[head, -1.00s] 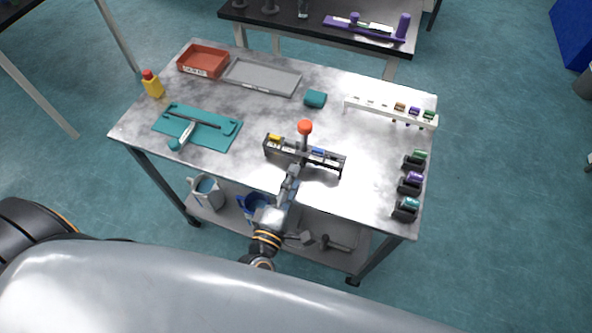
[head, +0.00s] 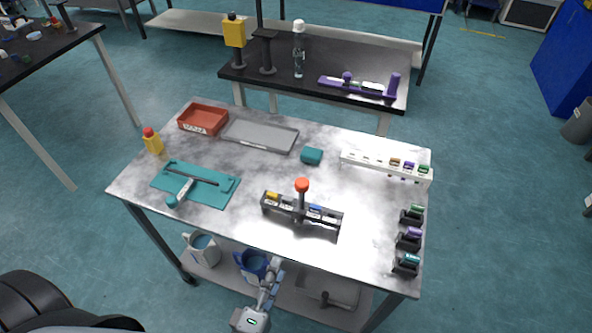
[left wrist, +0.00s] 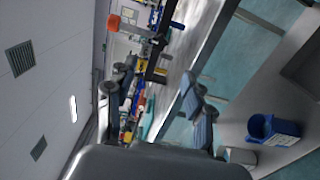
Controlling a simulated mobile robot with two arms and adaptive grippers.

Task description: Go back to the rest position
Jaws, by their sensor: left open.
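My left gripper (head: 272,274) hangs in front of the metal table's near edge, in the lower middle of the head view. It is open and empty, and its two spread fingers also show in the left wrist view (left wrist: 152,90). The black holder (head: 300,212) with the red-knobbed post stands on the table beyond the gripper, apart from it. The red knob also shows in the left wrist view (left wrist: 113,22). My right gripper is in neither view.
The metal table (head: 150,195) carries a red tray (head: 203,120), grey tray (head: 260,135), teal mat (head: 215,193), yellow bottle (head: 153,143), white rack (head: 375,163) and several small clamps at right. A blue bucket (head: 251,262) and a grey jug (head: 203,249) stand on its lower shelf.

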